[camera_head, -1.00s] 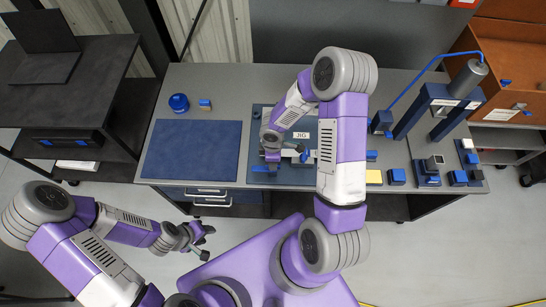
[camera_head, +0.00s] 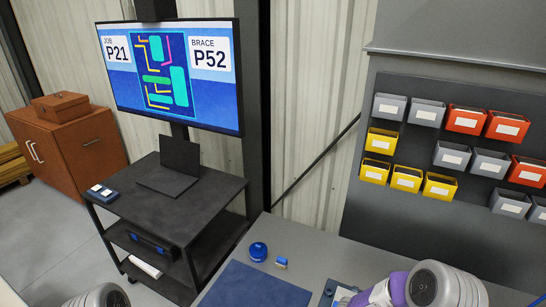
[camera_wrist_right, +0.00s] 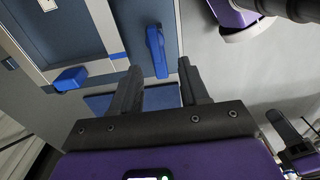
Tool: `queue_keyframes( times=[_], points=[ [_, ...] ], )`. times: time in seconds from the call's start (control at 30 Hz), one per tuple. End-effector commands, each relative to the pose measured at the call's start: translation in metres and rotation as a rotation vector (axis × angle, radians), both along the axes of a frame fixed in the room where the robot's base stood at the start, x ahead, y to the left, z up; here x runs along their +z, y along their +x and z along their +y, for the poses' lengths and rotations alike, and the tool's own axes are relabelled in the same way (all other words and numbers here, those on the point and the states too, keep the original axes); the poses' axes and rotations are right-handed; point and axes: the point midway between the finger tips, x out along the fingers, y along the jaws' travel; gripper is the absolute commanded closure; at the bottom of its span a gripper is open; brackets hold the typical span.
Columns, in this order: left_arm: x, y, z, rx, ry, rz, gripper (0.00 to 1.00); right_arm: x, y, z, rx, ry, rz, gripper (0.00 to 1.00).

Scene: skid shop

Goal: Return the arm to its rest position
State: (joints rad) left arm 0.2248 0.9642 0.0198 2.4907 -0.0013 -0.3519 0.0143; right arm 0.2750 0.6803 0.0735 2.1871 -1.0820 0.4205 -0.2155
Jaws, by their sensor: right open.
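My right gripper (camera_wrist_right: 160,85) shows in the right wrist view. Its two dark fingers are apart with nothing between them. Beyond the fingertips are a blue handle-like block (camera_wrist_right: 156,50) and a smaller blue block (camera_wrist_right: 70,78) on a grey and blue surface; the fingers do not appear to hold either. In the head view, a grey and purple part of my right arm (camera_head: 430,285) shows at the lower right, over the bench; its gripper is out of that view. Only a grey joint of my left arm (camera_head: 100,296) shows at the bottom left. I cannot make out my left gripper.
The grey bench (camera_head: 320,250) holds a blue mat (camera_head: 255,287), a round blue object (camera_head: 258,251) and a small block (camera_head: 281,262). A black cart (camera_head: 165,205) stands left, below a wall screen (camera_head: 170,70). Bins (camera_head: 465,120) hang on the right panel.

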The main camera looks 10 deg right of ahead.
Motion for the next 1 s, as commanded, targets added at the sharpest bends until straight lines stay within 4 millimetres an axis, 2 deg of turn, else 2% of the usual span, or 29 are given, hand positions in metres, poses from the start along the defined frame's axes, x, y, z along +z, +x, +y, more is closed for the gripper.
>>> queue_keyframes(
  times=[0.17, 0.33, 0.43, 0.6, 0.77, 1.0],
  points=[
    [-0.042, 0.000, 0.000, 0.000, 0.000, 0.000, 0.57, -0.060, -0.031, 0.048, -0.193, 0.160, 0.073, 0.55],
    [-0.092, 0.000, 0.000, 0.000, 0.000, 0.001, 0.57, -0.127, -0.064, 0.101, -0.552, 0.321, 0.161, 0.55],
    [-0.119, 0.000, 0.000, 0.000, 0.000, 0.001, 0.57, -0.162, -0.078, 0.120, -0.774, 0.361, 0.195, 0.55],
    [-0.150, 0.000, 0.000, 0.000, 0.000, 0.000, 0.57, -0.206, -0.096, 0.128, -1.077, 0.351, 0.211, 0.55],
    [-0.161, 0.000, 0.000, 0.000, 0.000, 0.000, 0.57, -0.224, -0.104, 0.125, -1.220, 0.321, 0.201, 0.55],
    [-0.160, 0.000, 0.000, 0.000, 0.000, 0.000, 0.57, -0.224, -0.105, 0.124, -1.249, 0.314, 0.195, 0.55]
  ],
)
